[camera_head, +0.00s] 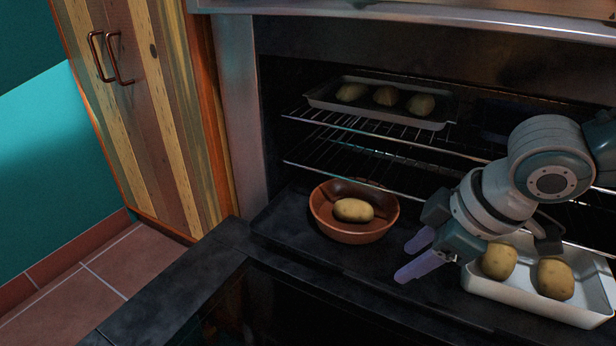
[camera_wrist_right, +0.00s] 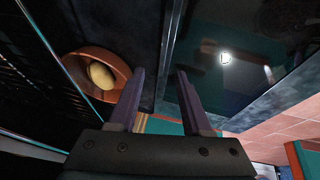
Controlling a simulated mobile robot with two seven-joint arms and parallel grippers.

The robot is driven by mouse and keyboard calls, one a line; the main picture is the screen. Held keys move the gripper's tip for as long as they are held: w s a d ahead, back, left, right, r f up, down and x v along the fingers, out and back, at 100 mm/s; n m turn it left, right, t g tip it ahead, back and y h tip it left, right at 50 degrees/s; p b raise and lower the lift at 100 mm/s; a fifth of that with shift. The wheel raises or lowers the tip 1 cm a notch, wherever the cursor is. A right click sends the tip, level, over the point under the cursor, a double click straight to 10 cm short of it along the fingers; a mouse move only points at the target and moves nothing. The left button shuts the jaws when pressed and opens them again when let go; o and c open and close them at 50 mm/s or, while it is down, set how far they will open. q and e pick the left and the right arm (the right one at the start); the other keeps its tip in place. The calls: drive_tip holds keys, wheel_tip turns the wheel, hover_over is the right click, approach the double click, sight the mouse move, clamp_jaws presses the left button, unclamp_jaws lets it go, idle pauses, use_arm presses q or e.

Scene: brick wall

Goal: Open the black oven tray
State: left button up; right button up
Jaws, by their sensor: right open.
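A flat black tray (camera_head: 278,222) lies low in the open oven, its front edge by the oven door. A terracotta bowl (camera_head: 340,230) with a potato (camera_head: 353,210) stands on it; the bowl also shows in the right wrist view (camera_wrist_right: 78,78). My right gripper (camera_head: 404,261) comes in from the right, over the tray's front part, between the bowl and a white dish. Its pale purple fingers are apart with nothing between them, as the right wrist view (camera_wrist_right: 160,75) also shows. I cannot tell whether they touch the tray. My left gripper is not in view.
The white dish (camera_head: 520,311) with two potatoes sits at right. Above are wire racks (camera_head: 330,160) and a dark pan (camera_head: 320,103) with three potatoes. The lowered oven door (camera_head: 245,290) lies in front. A wooden cabinet (camera_head: 150,130) stands at left.

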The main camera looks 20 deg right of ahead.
sight(376, 284)
drive_tip(key=b+x, duration=0.4)
drive_tip(key=x, duration=0.1)
drive_tip(key=b+x, duration=0.2)
drive_tip(key=x, duration=0.1)
drive_tip(key=shift+s+a+f, duration=0.2)
drive_tip(key=shift+a, duration=0.1)
drive_tip(key=shift+w+a+f+b, duration=0.15)
drive_tip(key=shift+w+f+b, duration=0.2)
drive_tip(key=shift+f+b, duration=0.15)
drive_tip(key=shift+c, duration=0.9)
clamp_jaws()
drive_tip(key=shift+r, duration=0.1)
